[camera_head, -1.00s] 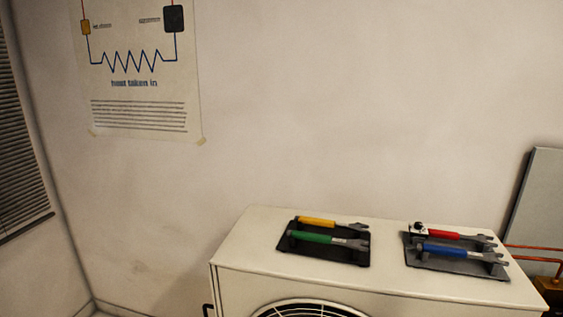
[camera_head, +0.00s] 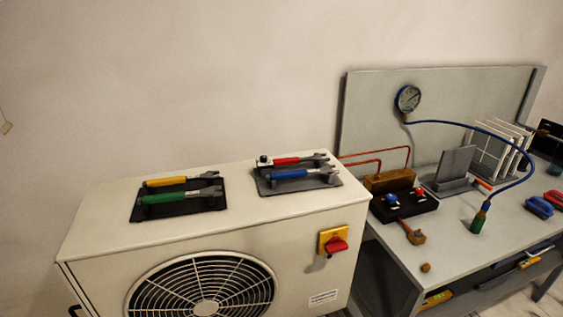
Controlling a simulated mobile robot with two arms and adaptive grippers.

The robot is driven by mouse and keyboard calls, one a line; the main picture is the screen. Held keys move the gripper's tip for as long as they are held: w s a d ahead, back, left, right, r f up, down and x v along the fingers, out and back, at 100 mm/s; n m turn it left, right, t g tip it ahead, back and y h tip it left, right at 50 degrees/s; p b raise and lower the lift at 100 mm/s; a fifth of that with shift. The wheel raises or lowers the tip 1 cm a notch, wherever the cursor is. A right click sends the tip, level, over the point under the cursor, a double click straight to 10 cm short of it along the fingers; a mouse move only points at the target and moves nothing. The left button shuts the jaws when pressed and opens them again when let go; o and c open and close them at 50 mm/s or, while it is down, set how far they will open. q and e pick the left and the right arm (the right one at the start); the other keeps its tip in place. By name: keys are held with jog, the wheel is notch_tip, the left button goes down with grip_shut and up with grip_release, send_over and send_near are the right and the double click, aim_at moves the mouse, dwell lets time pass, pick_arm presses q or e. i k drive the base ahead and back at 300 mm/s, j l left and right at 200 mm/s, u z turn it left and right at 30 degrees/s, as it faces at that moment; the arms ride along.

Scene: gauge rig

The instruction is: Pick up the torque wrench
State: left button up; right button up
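Several wrench-like tools lie on top of a cream outdoor fan unit (camera_head: 110,215). A yellow-handled one (camera_head: 166,181) and a green-handled one (camera_head: 165,197) rest on a black holder (camera_head: 170,211) at the left. A red-handled one (camera_head: 287,161) and a blue-handled one (camera_head: 290,174) rest on a dark grey holder (camera_head: 275,189) at the right. A small white and black piece (camera_head: 264,160) sits at the left end of the red-handled tool. I cannot tell from this view which tool is the torque wrench. Neither gripper is in view.
A grey bench (camera_head: 440,240) stands to the right, with a gauge (camera_head: 408,98) on its back panel, a blue hose (camera_head: 480,127), a white rack (camera_head: 500,145) and a black valve block (camera_head: 404,206). A red switch (camera_head: 336,245) is on the unit's front.

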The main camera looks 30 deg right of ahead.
aim_at(270, 163)
jog(key=z, duration=1.85)
jog(key=i+j, duration=0.2)
jog(key=j, duration=0.2)
jog(key=i+j+z, duration=0.1)
jog(key=i+j, duration=0.15)
jog(key=j, duration=0.15)
